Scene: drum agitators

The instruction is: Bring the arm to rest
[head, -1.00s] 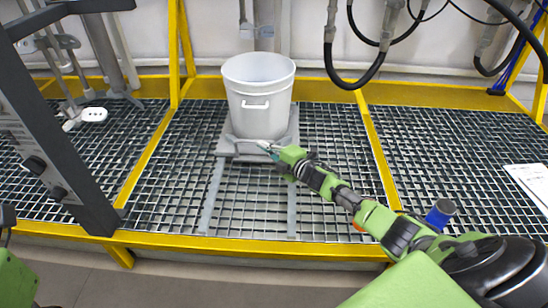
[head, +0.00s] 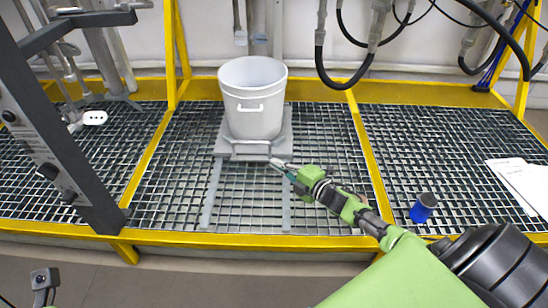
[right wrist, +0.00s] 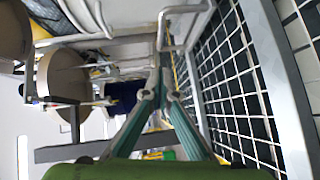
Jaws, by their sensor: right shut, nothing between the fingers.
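My right gripper (head: 274,162) is shut and empty, just in front of the grey platform (head: 226,150) that bears the white bucket (head: 255,108). Its tips are close to the metal handle (head: 250,151) on the platform's front edge; I cannot tell in the head view whether they touch. In the right wrist view the two teal-lined fingers (right wrist: 158,82) come together with nothing between them. A bent metal bar (right wrist: 162,28) stands just beyond the tips. My right arm stretches in from the lower right.
The grated floor has a yellow frame (head: 200,241) and is mostly free. A blue cylinder (head: 423,208) stands at the right beside my arm; white papers (head: 520,178) lie at far right. Hoses (head: 345,80) hang at the back. A dark grey post (head: 60,150) stands at the left.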

